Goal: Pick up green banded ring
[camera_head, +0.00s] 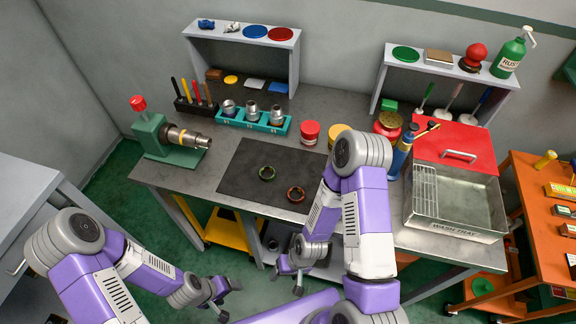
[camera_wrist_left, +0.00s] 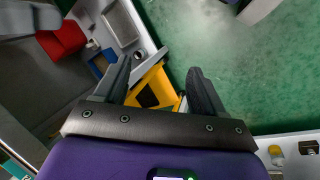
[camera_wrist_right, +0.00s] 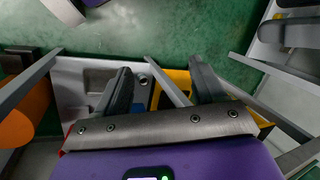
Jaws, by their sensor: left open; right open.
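Neither touches a ring.
A green vise (camera_head: 155,138) holds a pipe at the bench's left. A teal holder (camera_head: 252,122) with metal fittings and a red jar (camera_head: 310,132) stand behind the mat. A wash tray (camera_head: 455,205) and blue bottle (camera_head: 402,150) are at right.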

